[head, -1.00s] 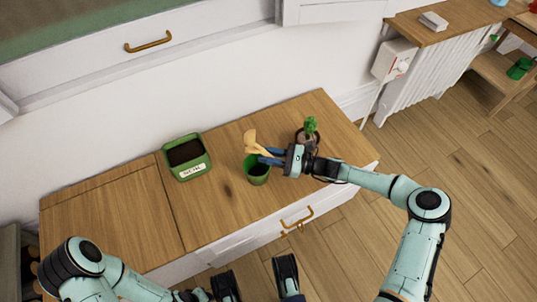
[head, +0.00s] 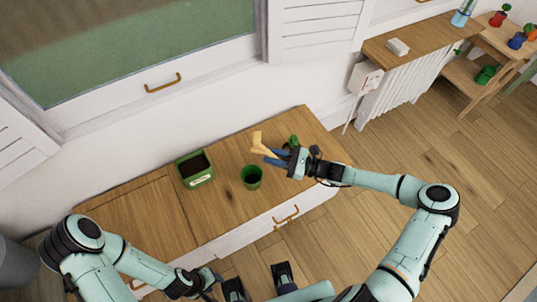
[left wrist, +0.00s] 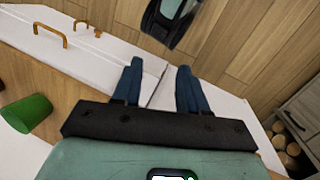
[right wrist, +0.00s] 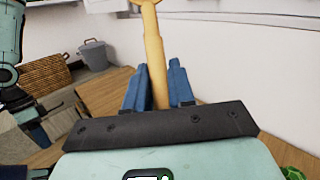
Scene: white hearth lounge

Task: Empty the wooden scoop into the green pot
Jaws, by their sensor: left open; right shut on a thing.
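My right gripper (head: 270,157) is shut on the handle of the pale wooden scoop (head: 259,143). It holds the scoop in the air, above and to the right of the green pot in the head view. The scoop handle also runs up between the fingers in the right wrist view (right wrist: 154,55). What the scoop holds is hidden. The green pot (head: 251,178) stands upright on the wooden cabinet top, with a dark inside whose contents I cannot make out. It also shows in the left wrist view (left wrist: 27,113). My left gripper (left wrist: 160,70) is open and empty, low by the cabinet front.
A green planter of dark soil (head: 195,168) with a white label stands left of the pot. A green plant (head: 293,142) is partly hidden behind my right gripper. The left of the cabinet top (head: 145,215) is bare. A wall and window rise behind.

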